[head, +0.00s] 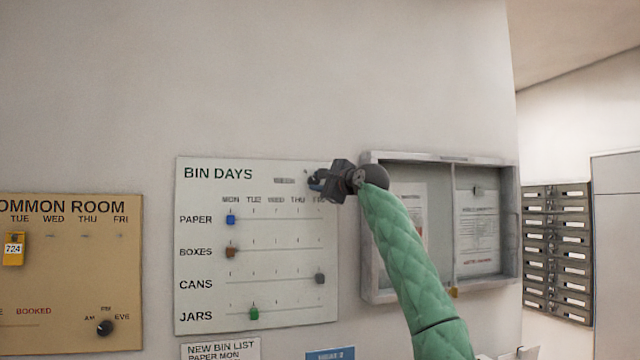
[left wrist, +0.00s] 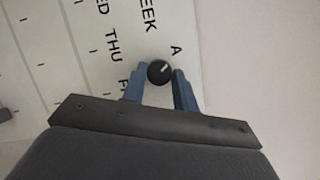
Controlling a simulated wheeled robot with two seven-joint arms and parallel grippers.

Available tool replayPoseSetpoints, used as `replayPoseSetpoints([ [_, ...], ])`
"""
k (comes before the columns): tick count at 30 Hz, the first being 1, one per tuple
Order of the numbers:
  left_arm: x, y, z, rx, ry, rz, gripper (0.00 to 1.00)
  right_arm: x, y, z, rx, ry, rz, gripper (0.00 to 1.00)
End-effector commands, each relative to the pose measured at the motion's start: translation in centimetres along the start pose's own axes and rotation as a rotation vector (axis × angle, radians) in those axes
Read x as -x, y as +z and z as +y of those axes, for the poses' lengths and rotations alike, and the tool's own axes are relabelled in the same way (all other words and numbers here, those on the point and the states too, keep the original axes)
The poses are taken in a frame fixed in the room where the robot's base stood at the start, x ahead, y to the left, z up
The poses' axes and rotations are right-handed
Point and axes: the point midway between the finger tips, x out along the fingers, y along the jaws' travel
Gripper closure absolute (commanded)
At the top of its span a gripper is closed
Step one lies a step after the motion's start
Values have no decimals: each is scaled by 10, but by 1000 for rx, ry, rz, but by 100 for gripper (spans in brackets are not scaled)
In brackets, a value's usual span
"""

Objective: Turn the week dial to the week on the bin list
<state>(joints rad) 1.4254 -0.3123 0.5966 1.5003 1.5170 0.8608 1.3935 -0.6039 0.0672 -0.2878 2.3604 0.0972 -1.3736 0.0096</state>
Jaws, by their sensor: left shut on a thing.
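The week dial is a small black round knob with a white pointer mark, in the left wrist view (left wrist: 159,72). The word "WEEK" and a letter "A" are printed near it, and its mark points to the upper right, roughly on the A side. Any other letter is hidden. My left gripper (head: 316,183) is at the top right corner of the white BIN DAYS board (head: 205,325), its blue fingers shut on the dial. In the head view it mostly covers the dial. The bin list (head: 220,351) hangs below the board, showing "NEW BIN LIST, PAPER MON"; its lower part is cut off.
The board has blue (head: 231,220), brown (head: 231,252), grey (head: 320,278) and green (head: 254,313) sliders. A glass-fronted notice case (head: 372,285) stands close right of the board, behind my arm. A tan COMMON ROOM board (head: 60,275) is at left. A blue card (head: 330,354) sits below.

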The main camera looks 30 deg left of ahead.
Motion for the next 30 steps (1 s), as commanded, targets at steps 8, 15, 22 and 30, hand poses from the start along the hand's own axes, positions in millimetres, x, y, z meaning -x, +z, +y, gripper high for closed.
replayPoseSetpoints([
  [8, 0, 0, 1, -2, 1, 0, 57, 0, 1, 0, 0, 0, -3, 64],
  [15, 0, 0, 1, -2, 0, 0, 50, 0, 1, 0, 0, 0, -3, 64],
  [22, 11, -2, 2, -2, -1, 1, 50, -3, 0, -1, 1, -6, 8, 64],
  [30, 52, -2, 3, -2, 0, 1, 50, -34, 1, -9, 6, -31, 51, 64],
])
